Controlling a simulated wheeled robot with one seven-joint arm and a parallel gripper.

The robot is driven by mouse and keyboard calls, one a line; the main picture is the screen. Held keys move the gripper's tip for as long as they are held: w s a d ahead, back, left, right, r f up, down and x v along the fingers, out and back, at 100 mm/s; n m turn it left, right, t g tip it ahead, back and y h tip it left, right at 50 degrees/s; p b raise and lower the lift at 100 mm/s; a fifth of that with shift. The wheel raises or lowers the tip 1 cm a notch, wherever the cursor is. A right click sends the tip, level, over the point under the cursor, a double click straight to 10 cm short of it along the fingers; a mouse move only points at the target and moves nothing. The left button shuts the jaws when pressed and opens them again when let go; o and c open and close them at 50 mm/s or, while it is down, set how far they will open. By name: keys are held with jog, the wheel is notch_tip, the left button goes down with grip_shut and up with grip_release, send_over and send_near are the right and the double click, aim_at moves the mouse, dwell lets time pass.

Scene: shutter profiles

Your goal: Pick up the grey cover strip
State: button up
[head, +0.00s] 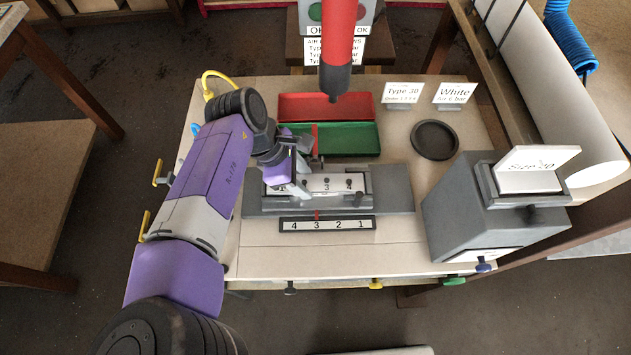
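A light grey strip (326,184) with dark numbers and small dark knobs lies in the fixture on the dark grey base plate (395,202). It may be the grey cover strip; I see no other clear match. My gripper (300,186) reaches in from the left, with its fingers pointing down at the strip's left part. It hides some of that end. I cannot tell whether the fingers touch the strip or have anything between them.
A black number bar (327,224) lies in front of the plate. Red (290,106) and green (350,140) trays stand behind it, under a hanging red tool (339,45). A grey box (480,215) stands right, near a dark round dish (435,140). The front tabletop is mostly clear.

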grip_shut()
